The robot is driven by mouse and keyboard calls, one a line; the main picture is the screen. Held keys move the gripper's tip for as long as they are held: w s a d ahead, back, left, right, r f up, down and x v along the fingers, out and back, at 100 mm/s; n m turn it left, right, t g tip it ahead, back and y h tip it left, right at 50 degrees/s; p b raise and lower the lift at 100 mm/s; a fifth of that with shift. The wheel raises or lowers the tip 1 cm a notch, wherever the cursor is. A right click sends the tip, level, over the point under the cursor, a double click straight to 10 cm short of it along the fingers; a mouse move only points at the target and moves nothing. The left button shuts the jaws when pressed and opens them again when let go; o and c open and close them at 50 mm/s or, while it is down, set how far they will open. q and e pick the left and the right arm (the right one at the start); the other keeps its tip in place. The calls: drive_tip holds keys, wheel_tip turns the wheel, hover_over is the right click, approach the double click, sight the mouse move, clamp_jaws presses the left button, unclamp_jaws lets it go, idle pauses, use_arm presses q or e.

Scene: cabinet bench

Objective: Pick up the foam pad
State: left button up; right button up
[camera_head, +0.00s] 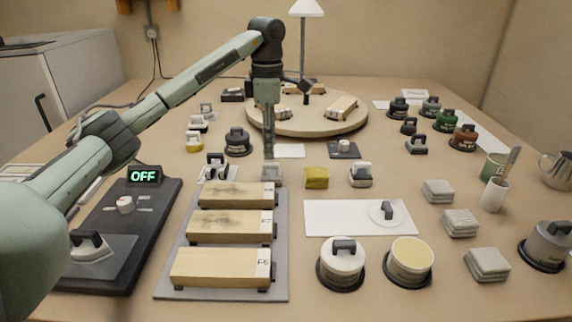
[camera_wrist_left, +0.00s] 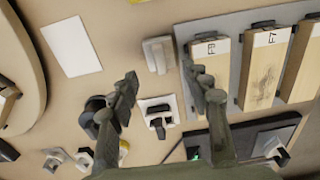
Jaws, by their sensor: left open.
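A yellow, foam-like block (camera_head: 317,177) lies on the bench right of the wooden bars; it looks most like the foam pad, though I cannot be sure. A small grey block (camera_head: 271,172) sits left of it, behind the bars; it also shows in the left wrist view (camera_wrist_left: 158,53), just beyond the fingers. My left gripper (camera_head: 268,152) points down above the bench near the grey block, left of the yellow block. In the left wrist view the fingers (camera_wrist_left: 165,88) are apart with nothing held between them. My right gripper is not in view.
Wooden bars (camera_head: 222,268) lie on a grey tray in front. A black-handled piece on a white square (camera_wrist_left: 158,113) is close to the fingers. A round wooden board (camera_head: 307,128) stands behind. Handled pots (camera_head: 342,262) and grey stacked pads (camera_head: 487,264) are to the right.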

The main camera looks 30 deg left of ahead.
sight(271, 164)
use_arm(q)
wheel_tip(271, 164, down, 7)
drive_tip(key=shift+f, duration=0.3)
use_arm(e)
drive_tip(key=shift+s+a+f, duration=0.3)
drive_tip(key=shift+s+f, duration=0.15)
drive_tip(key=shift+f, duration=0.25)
use_arm(q)
drive_tip(key=c, duration=0.7)
drive_tip(key=shift+o, duration=0.2)
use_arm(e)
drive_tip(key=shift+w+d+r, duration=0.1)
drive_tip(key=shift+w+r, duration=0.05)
use_arm(q)
drive_tip(key=shift+r, duration=0.15)
